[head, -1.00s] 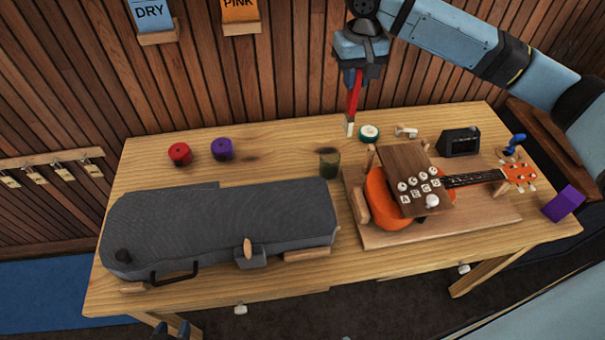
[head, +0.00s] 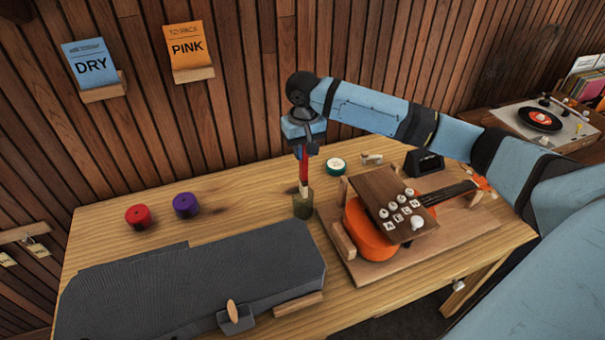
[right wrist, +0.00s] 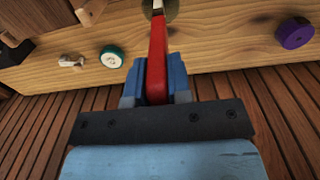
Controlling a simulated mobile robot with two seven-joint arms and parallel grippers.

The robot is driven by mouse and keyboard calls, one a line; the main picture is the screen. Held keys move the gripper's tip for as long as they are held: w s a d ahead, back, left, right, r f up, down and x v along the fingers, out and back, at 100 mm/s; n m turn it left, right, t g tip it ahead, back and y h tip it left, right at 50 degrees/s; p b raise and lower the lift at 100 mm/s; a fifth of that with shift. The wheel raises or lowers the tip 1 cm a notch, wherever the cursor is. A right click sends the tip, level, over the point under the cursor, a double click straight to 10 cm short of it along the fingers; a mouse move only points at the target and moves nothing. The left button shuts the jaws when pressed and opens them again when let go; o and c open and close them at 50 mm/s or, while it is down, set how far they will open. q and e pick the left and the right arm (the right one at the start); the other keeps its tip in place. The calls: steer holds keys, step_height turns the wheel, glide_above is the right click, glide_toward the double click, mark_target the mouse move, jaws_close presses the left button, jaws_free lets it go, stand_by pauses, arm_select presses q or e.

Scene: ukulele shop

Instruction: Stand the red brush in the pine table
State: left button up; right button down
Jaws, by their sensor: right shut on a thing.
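My left gripper is not in view.
A grey case (head: 200,280) lies at the front left.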

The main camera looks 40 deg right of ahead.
mark_target(303, 173)
step_height(303, 173, down, 3)
steer(key=shift+f, duration=0.15)
step_height(303, 173, down, 4)
steer(key=shift+f, duration=0.2)
steer(key=c, duration=1.1)
jaws_free()
steer(key=shift+f, duration=0.1)
steer(key=shift+o, duration=0.2)
